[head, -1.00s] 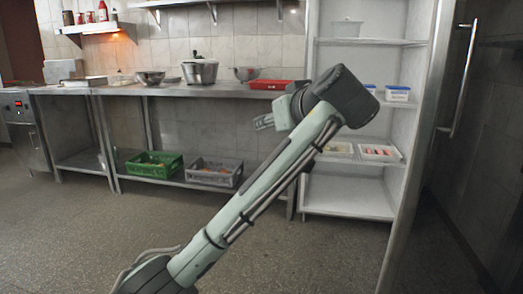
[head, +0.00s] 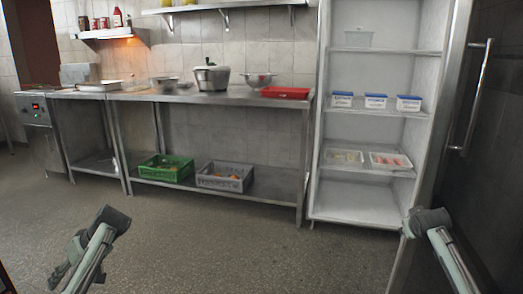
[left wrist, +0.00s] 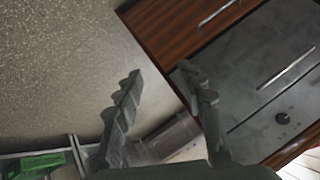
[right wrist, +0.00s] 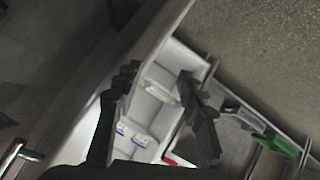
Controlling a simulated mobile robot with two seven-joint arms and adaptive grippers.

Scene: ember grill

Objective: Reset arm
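The task line names only my arm. My left arm (head: 90,258) shows at the lower left of the head view, low over the floor. In the left wrist view my left gripper (left wrist: 160,95) has its two dark ridged fingers apart, with nothing between them. My right arm (head: 445,252) shows at the lower right of the head view, in front of the fridge's open door. In the right wrist view my right gripper (right wrist: 160,85) also has its fingers apart and holds nothing.
A steel counter (head: 230,98) carries a pot (head: 211,76) and a red tray (head: 285,92). A green crate (head: 165,167) and a grey crate (head: 224,176) sit below. The open fridge (head: 360,205) holds blue-lidded tubs (head: 375,101). Wooden drawers (left wrist: 170,35) show in the left wrist view. The middle floor is clear.

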